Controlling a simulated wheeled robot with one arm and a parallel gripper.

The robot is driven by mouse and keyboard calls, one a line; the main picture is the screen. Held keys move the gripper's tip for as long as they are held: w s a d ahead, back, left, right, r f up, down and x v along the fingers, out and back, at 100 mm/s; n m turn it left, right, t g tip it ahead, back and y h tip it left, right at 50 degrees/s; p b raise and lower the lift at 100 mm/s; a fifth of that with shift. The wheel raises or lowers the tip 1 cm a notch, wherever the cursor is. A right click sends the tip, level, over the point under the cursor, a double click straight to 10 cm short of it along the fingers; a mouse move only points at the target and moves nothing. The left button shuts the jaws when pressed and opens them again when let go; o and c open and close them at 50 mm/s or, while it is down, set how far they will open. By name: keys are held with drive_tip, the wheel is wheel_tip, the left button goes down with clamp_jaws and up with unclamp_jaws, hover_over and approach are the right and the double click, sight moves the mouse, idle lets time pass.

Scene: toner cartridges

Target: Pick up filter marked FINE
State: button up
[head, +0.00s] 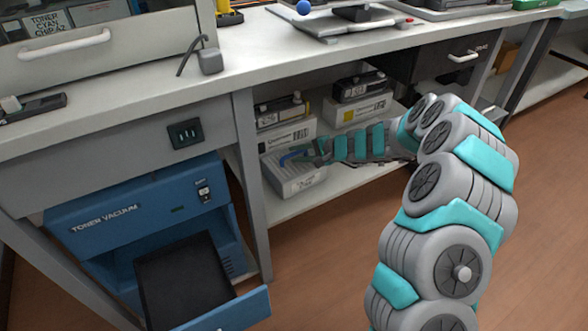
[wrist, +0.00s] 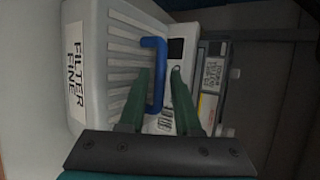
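The filter is a pale grey ribbed box on the low shelf in the head view (head: 297,183). In the wrist view the filter (wrist: 100,28) fills the left, and its label reads FILTER FINE, turned sideways. Its blue handle (wrist: 160,88) stands out from the ribbed face. My gripper (wrist: 159,74) is open, with one green finger on each side of the handle and a gap visible between them. In the head view my gripper (head: 306,153) reaches in over the filter, and its fingertips are hard to make out.
White boxes (head: 290,134) with black cartridges (head: 281,109) on top stand behind the filter on the shelf (head: 290,208). The workbench top (head: 255,62) lies above. A blue toner vacuum (head: 110,228) with its drawer out stands at left. The floor at right is clear.

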clamp_jaws()
idle(1.4)
